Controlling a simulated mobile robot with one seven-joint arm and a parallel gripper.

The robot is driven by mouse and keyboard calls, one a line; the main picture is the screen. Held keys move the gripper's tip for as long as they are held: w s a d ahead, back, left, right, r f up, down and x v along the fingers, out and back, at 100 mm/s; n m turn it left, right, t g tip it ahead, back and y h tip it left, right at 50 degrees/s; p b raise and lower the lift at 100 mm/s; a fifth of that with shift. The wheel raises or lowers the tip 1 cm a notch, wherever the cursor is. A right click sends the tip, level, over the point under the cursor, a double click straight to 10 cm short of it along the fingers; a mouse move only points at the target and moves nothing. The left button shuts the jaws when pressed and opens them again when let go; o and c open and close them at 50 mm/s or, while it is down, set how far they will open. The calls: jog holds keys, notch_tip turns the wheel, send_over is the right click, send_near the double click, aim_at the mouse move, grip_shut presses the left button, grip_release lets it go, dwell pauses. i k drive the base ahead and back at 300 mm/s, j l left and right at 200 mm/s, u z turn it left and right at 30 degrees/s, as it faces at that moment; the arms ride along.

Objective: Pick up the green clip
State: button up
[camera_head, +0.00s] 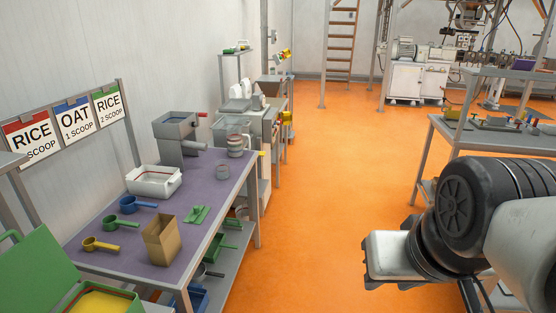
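A small flat green object that looks like the green clip (196,214) lies on the purple top of the table (205,183) on the left. It is near the table's right edge, behind and right of an open cardboard box (161,240). Nothing touches it. Part of my arm shows large at the lower right, well apart from the table. My gripper's fingers do not show in this view.
Green, blue and yellow scoops (100,245), a white tray (154,182), a grey hopper machine (178,135) and small cups share the table. A green-lidded bin (38,262) stands at front left. Orange floor (330,165) is clear between the left table and the right workbench (480,137).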

aim_at(198, 213)
jog(key=i+l, duration=0.1)
jog(key=i, duration=0.7)
jog(key=i+l, duration=0.15)
jog(key=i, duration=0.65)
jog(key=i+u, duration=0.25)
jog(key=u, duration=0.25)
jog(key=i+l+u, duration=0.1)
jog(key=i+u, duration=0.2)
jog(key=u, duration=0.15)
jog(key=i+l+u, duration=0.15)
jog(key=u, duration=0.35)
jog(key=i+u, duration=0.25)
jog(key=u, duration=0.2)
jog(key=i+l+u, duration=0.15)
jog(key=u, duration=0.25)
jog(key=i+l+u, duration=0.2)
jog(key=u, duration=0.25)
jog(key=i, duration=0.1)
